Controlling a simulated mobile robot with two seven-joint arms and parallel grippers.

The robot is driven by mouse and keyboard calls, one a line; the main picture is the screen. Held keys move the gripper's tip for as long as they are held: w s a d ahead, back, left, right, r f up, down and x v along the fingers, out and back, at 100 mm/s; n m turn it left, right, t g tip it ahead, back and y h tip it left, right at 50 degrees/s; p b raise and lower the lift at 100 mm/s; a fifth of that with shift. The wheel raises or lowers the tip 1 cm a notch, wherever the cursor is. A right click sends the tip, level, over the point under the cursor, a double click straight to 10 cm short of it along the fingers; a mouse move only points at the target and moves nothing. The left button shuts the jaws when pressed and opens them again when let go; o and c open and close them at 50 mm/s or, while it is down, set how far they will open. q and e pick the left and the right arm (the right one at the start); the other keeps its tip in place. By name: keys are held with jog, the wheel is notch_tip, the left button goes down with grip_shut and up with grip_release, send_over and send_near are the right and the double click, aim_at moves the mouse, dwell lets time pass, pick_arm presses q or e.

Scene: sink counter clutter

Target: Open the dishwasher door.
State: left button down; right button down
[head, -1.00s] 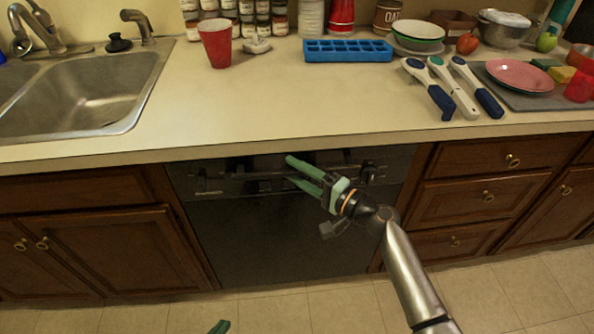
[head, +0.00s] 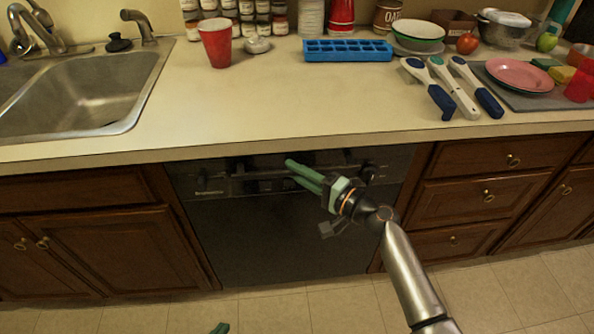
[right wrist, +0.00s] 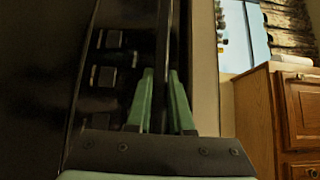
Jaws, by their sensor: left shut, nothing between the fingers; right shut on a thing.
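The black dishwasher (head: 280,235) is under the counter with its door closed and upright. A dark handle bar (head: 240,172) runs across the top of its front. My right gripper (head: 292,170) reaches in from the right, its green fingers shut on the handle. In the right wrist view the handle bar (right wrist: 164,60) passes between the two fingertips (right wrist: 161,78). Only a green tip of my left gripper (head: 220,328) shows at the bottom edge of the head view, low over the floor and away from the dishwasher.
The counter (head: 260,110) overhangs the dishwasher, with a blue ice tray (head: 347,50) and a red cup (head: 216,42) on it. Wooden cabinets (head: 110,250) and drawers (head: 465,205) flank it. The floor (head: 265,312) in front looks clear.

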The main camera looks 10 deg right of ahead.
pick_arm(q)
jog(key=shift+w+r, duration=0.2)
jog(key=shift+w, duration=0.1)
dwell(0.6)
